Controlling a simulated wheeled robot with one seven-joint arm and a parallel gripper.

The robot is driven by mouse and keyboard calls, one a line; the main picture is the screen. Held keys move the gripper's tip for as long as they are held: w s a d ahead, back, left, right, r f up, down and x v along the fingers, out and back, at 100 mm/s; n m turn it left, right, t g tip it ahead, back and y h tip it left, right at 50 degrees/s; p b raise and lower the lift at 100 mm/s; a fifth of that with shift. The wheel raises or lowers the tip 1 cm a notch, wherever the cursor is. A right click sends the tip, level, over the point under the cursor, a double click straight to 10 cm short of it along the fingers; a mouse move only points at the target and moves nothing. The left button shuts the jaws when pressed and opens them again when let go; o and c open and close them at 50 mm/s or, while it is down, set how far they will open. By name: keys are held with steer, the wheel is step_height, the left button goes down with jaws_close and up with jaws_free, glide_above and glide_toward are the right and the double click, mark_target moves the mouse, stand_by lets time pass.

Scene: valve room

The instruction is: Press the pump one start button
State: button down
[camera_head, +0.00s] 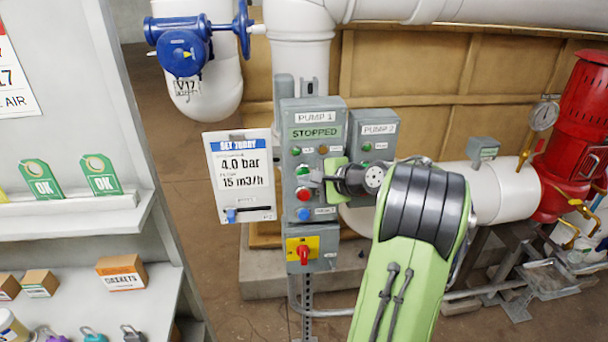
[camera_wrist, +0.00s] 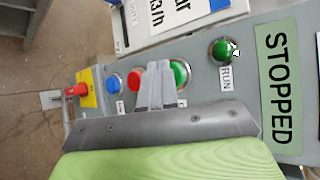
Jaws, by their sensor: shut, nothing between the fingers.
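The pump 1 panel (camera_head: 315,132) is a grey box with a display reading STOPPED (camera_head: 315,132). Below the display, a green push button (camera_head: 303,171) sits above a red button (camera_head: 304,195) and a blue one (camera_head: 303,214). In the wrist view the green button (camera_wrist: 180,72) and red button (camera_wrist: 135,79) flank my gripper's fingertips (camera_wrist: 157,66). My gripper (camera_head: 316,178) is shut and empty, close in front of the panel by the green button. I cannot tell whether it touches. The fingers partly cover both buttons and the green button's label.
A green RUN lamp (camera_wrist: 222,50) lies above the buttons. A yellow plate with a red rotary switch (camera_head: 303,252) is below. The pump 2 panel (camera_head: 376,128) stands right, partly behind my arm. A setpoint card (camera_head: 240,175) hangs left. Shelves (camera_head: 75,215) stand at far left.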

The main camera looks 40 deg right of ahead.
steer(key=shift+w+d, duration=0.1)
steer(key=shift+w, duration=0.1)
stand_by(0.6)
steer(key=shift+s+a, duration=0.45)
steer(key=shift+s, duration=0.25)
steer(key=s+a, duration=0.1)
steer(key=s, duration=0.1)
steer(key=s+a+b, duration=0.1)
steer(key=s+a, duration=0.1)
steer(key=shift+b, duration=0.3)
steer(key=shift+d, duration=0.1)
stand_by(0.4)
